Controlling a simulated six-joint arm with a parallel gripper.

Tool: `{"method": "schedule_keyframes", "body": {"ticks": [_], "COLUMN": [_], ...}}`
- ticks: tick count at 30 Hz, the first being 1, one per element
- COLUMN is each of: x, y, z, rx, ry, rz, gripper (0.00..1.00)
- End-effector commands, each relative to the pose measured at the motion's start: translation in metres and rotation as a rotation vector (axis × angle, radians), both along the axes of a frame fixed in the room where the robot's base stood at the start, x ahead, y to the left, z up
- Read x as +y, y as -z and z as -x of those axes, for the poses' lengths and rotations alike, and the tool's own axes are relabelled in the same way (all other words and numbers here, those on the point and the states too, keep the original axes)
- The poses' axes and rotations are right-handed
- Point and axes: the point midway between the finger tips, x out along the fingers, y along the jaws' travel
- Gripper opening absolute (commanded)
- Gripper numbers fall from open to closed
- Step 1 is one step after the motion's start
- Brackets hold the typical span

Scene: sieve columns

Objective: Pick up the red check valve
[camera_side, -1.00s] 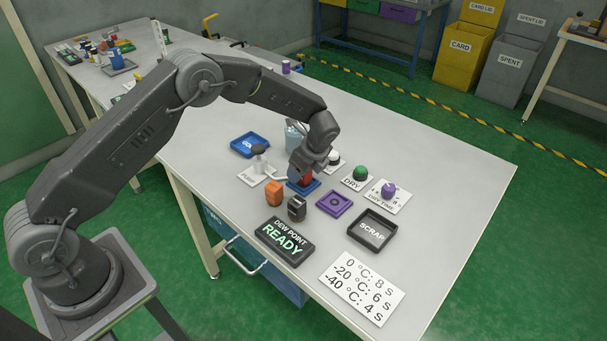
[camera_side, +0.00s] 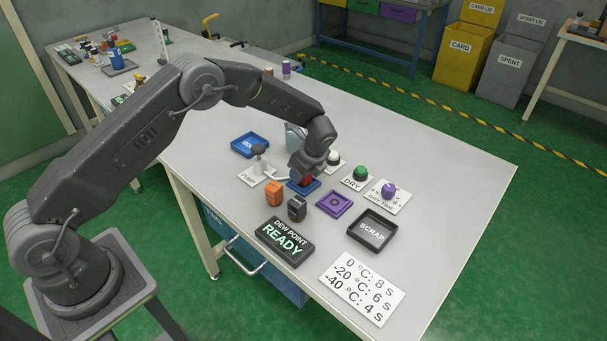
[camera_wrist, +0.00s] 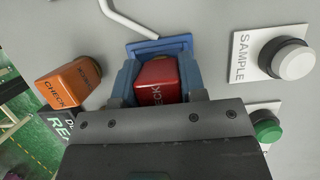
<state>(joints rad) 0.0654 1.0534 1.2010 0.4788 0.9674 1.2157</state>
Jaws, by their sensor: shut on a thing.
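The red check valve (camera_wrist: 158,83), lettered CHECK, sits between the two blue fingers of my gripper (camera_wrist: 157,88) in the wrist view. The gripper is shut on it. In the side view the red valve (camera_side: 307,180) shows only partly below my gripper (camera_side: 307,176), which hides the rest. It is over the blue square fixture (camera_side: 296,187), whose rim (camera_wrist: 165,44) also shows behind the valve in the wrist view. I cannot tell whether the valve still touches the fixture.
An orange check valve (camera_side: 274,193) and a dark one (camera_side: 297,208) stand close in front. A purple fixture (camera_side: 334,203), a black SCRAP tray (camera_side: 372,230) and the DRY button (camera_side: 360,173) lie to the right.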

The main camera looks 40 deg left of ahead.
Motion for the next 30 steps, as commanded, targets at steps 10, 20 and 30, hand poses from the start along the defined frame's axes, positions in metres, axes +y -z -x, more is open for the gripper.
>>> {"method": "schedule_keyframes", "body": {"ticks": [10, 20, 30], "x": [0.0, 0.026, 0.084], "y": [-0.008, -0.058, -0.098], "z": [0.001, 0.015, 0.048], "rx": [0.002, 0.001, 0.0], "ry": [-0.001, -0.007, -0.004], "rz": [-0.001, -0.003, -0.003], "gripper": [0.08, 0.08, 0.08]}}
